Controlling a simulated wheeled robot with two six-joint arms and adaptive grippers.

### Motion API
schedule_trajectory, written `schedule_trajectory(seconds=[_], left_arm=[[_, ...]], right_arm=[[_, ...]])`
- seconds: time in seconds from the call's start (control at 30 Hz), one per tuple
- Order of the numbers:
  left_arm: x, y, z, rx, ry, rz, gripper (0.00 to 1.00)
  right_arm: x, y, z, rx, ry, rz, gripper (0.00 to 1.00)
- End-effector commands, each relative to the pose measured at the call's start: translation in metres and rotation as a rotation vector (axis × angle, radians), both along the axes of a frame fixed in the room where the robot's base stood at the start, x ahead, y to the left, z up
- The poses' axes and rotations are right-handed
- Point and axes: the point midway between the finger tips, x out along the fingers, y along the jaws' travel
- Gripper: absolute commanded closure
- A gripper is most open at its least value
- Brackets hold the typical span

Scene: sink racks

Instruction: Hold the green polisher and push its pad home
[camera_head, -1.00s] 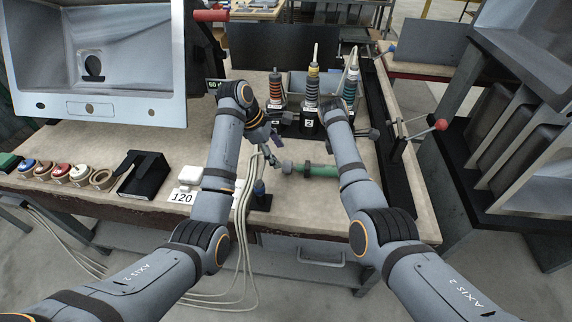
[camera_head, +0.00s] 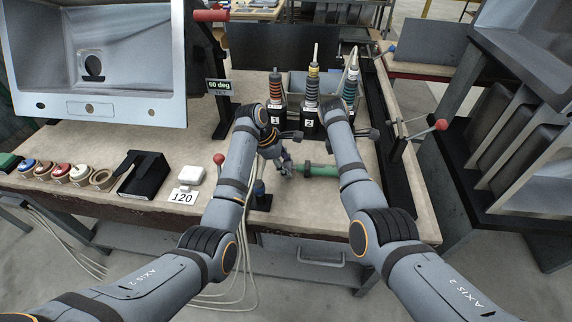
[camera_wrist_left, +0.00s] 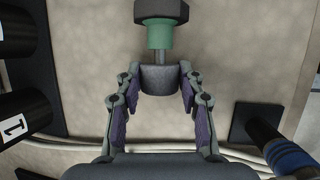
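The green polisher (camera_head: 322,171) lies low over the bench in the head view. My right forearm hides its right part. In the left wrist view its green neck (camera_wrist_left: 160,37) and dark collar (camera_wrist_left: 160,11) show at the top. A thin shaft runs from the neck to the grey round pad (camera_wrist_left: 160,79), leaving a short gap between neck and pad. My left gripper (camera_head: 284,166) is at the polisher's left end. In the left wrist view its open fingers (camera_wrist_left: 159,72) stand on either side of the pad; contact is unclear.
Several numbered bottle-like tools (camera_head: 310,105) stand behind my wrists. A small dark stand with a blue-banded post (camera_head: 261,196) is near the front edge. A clamp rail (camera_head: 400,130) borders the right.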

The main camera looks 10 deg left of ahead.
Motion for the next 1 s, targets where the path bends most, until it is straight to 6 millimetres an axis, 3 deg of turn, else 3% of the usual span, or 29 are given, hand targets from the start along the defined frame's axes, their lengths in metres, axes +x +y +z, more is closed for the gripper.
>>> schedule_trajectory(seconds=[0.03,0.17,0.37,0.57,0.77,0.8,0.97,1.0], left_arm=[[0.0,0.0,0.0,0.0,0.001,0.0,0.83],[0.0,0.0,0.0,0.0,0.001,0.0,1.0],[0.0,-0.001,0.0,-0.001,0.001,-0.001,1.0],[0.0,-0.019,0.001,-0.003,0.0,-0.001,1.0],[0.0,-0.02,0.001,-0.004,0.0,-0.001,1.0],[0.0,-0.02,0.001,-0.005,0.0,-0.001,0.6],[0.0,-0.019,0.001,-0.003,0.0,0.0,0.38],[0.0,-0.019,0.001,-0.003,0.0,0.0,0.38]], right_arm=[[0.001,0.0,0.001,0.0,-0.003,-0.001,1.0],[0.001,0.0,0.001,0.0,-0.003,-0.001,1.0],[0.001,0.0,0.001,-0.001,-0.003,-0.001,1.0],[0.001,0.0,0.001,0.0,-0.003,-0.001,1.0],[0.0,0.001,0.001,0.003,-0.002,0.0,1.0],[0.0,0.002,0.001,0.003,-0.002,0.0,1.0],[0.0,0.001,0.001,0.002,-0.002,0.0,1.0],[0.0,0.001,0.001,0.002,-0.002,0.0,1.0]])
